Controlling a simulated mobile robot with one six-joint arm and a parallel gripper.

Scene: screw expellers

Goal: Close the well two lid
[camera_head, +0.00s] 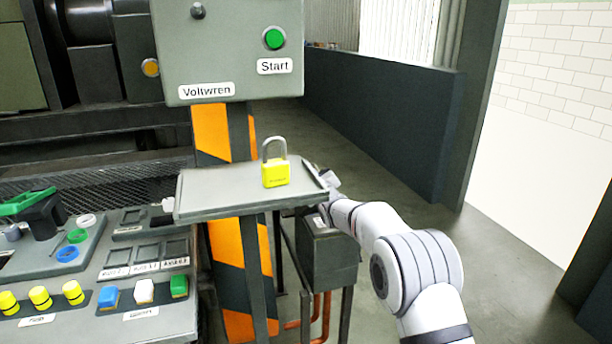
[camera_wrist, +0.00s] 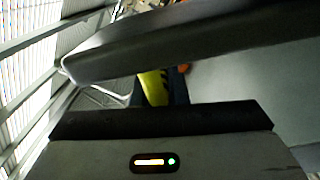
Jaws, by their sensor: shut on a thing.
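My gripper (camera_head: 328,181) is at the right edge of the grey tray (camera_head: 225,203), partly hidden by it. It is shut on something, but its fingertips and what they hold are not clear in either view. A dark grey box (camera_head: 328,258) stands below and behind the tray, just under my gripper. No label for well two is readable, and I cannot tell a lid apart from the box. In the wrist view a large dark slab (camera_wrist: 200,40) crosses close in front of the camera.
A yellow padlock (camera_head: 276,173) stands on the tray. The Voltwren cabinet (camera_head: 225,45) with a green start button (camera_head: 274,39) is above. A control panel (camera_head: 150,322) with coloured buttons is at left. Open floor and a dark low wall (camera_head: 385,120) lie to the right.

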